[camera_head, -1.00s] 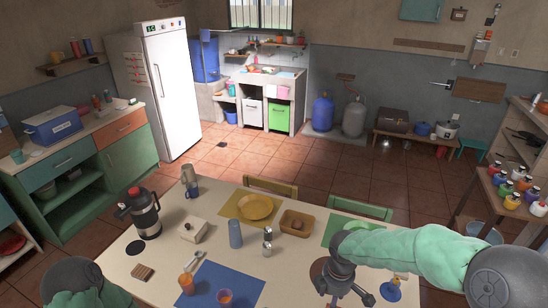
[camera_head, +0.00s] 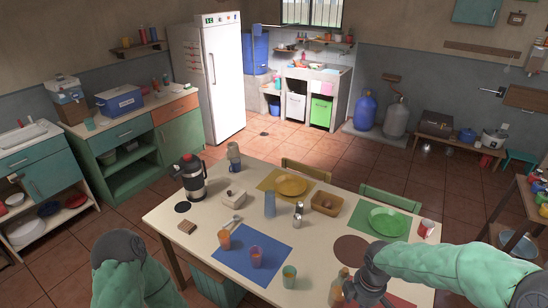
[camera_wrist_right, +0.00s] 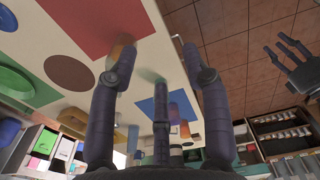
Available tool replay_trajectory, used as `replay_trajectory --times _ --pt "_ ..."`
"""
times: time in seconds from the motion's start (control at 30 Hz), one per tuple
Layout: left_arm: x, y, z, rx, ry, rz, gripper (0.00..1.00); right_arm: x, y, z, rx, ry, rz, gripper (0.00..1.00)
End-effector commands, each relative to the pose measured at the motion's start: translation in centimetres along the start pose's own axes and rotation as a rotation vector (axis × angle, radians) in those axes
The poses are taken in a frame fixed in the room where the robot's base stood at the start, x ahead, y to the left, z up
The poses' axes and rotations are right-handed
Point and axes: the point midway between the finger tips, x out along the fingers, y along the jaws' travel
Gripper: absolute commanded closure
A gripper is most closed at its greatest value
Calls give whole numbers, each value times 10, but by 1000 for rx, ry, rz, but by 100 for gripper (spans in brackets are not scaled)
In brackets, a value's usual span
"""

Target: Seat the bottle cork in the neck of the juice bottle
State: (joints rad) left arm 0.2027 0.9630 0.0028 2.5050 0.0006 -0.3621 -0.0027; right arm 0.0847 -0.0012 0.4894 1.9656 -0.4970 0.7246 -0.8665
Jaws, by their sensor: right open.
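An orange-brown bottle (camera_head: 338,287), which looks like the juice bottle, stands near the front edge of the table, partly cut off by the frame. My right gripper (camera_head: 358,290) is just to its right, over the red mat. In the right wrist view its fingers (camera_wrist_right: 158,62) are spread apart with nothing held between them. A blurred brownish shape (camera_wrist_right: 124,52), perhaps the bottle, shows beside the left finger. I cannot make out the cork. My left gripper (camera_wrist_right: 294,62) shows at the right of the wrist view, fingers apart, over the floor; the head view shows only its arm.
A green plate (camera_head: 388,221), a wooden tray (camera_head: 326,204) and a grey shaker (camera_head: 298,215) are behind. Bare table (camera_head: 320,245) lies between.

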Motion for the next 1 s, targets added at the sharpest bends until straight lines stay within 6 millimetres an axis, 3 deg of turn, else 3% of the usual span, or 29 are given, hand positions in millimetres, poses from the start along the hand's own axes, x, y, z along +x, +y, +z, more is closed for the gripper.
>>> replay_trajectory --times 0.27,0.47,0.8,1.0 --pt "10 -4 -2 0 2 0 60 41 -11 -18 103 57 -39 52" --pt "20 -7 -2 0 1 0 60 83 -26 -36 228 111 -83 52" --pt "49 -17 -3 0 2 0 60 197 -77 -72 673 210 -211 52" --pt "67 -24 -4 0 2 0 60 261 -113 -81 992 221 -268 52"
